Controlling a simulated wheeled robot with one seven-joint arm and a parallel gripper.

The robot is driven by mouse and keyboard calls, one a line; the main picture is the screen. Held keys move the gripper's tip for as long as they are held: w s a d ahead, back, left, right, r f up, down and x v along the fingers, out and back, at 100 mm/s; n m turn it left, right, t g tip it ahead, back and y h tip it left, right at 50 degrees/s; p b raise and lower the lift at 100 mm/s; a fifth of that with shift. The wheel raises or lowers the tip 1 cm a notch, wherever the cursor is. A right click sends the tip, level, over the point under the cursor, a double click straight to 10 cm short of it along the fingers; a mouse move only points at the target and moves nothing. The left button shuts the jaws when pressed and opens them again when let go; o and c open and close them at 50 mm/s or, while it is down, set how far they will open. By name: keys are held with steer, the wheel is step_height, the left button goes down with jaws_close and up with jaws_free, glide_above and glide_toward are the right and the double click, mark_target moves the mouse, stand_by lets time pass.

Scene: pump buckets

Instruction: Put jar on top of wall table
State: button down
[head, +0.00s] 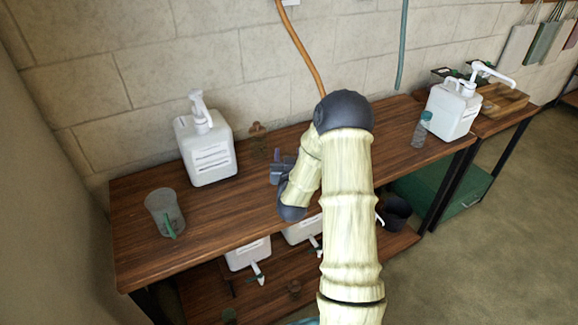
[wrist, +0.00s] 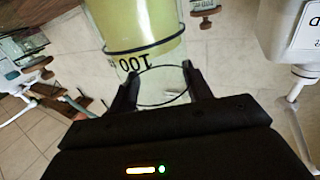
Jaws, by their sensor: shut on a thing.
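In the wrist view, my gripper (wrist: 160,74) is shut on a clear jar (wrist: 140,32) with yellowish contents or backing, a dark band and an upside-down "100" mark. The jar's far end is cut off by the frame. In the head view, my arm hides the held jar, and only the dark wrist part (head: 281,170) shows over the wall table. The wall table (head: 215,212) is a long dark wooden table against the block wall, with a lower shelf. I cannot tell whether the jar touches it.
A white pump bottle (head: 207,157) and a clear pitcher (head: 165,211) stand on the left of the table. A clear bottle (head: 420,132) and another pump bottle (head: 452,110) stand at the right. White containers (head: 247,253) sit on the lower shelf.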

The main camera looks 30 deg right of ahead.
steer(key=shift+f, duration=2.05)
steer(key=shift+f, duration=0.1)
steer(key=c, duration=0.6)
jaws_free()
steer(key=shift+s+a, duration=0.15)
steer(key=shift+s, duration=0.15)
steer(key=b+v, duration=0.2)
steer(key=v, duration=0.9)
steer(key=shift+s, duration=0.25)
